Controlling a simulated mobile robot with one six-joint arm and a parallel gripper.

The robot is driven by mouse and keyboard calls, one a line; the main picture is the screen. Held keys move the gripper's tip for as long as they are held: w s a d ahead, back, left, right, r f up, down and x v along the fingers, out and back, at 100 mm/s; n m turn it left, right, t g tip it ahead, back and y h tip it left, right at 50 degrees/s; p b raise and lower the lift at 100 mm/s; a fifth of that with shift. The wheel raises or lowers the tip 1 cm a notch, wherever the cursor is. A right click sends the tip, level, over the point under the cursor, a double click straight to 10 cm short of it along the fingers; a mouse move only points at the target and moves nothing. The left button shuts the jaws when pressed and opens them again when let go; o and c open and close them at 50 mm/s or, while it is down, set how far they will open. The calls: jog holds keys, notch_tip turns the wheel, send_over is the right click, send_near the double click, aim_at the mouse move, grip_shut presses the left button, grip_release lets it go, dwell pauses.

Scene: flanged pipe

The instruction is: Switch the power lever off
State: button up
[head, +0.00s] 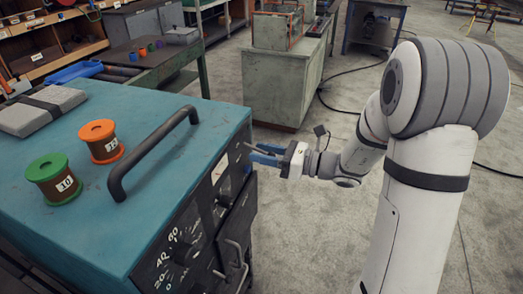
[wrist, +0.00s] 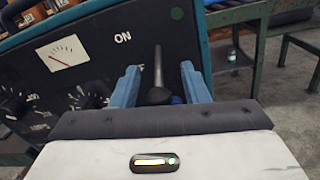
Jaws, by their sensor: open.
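The power lever (wrist: 158,68) is a thin grey rod rising from a dark pivot on the black front panel (wrist: 100,60), in the wrist view. It points upward, just right of the white ON marking (wrist: 123,38). My gripper (wrist: 160,88) is open, its two blue fingers on either side of the lever's lower part. Whether either finger touches the lever I cannot tell. In the head view my gripper (head: 262,154) is at the front of the teal cabinet (head: 180,130); the lever is not clear there.
The panel has a white dial meter (wrist: 62,53) and several black knobs left of the lever. On the cabinet top are a black handle (head: 150,155), an orange spool (head: 101,141), a green spool (head: 53,179) and a grey box (head: 40,110).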

jog(key=shift+w+a, duration=0.1)
jog(key=shift+a, duration=0.45)
grip_shut()
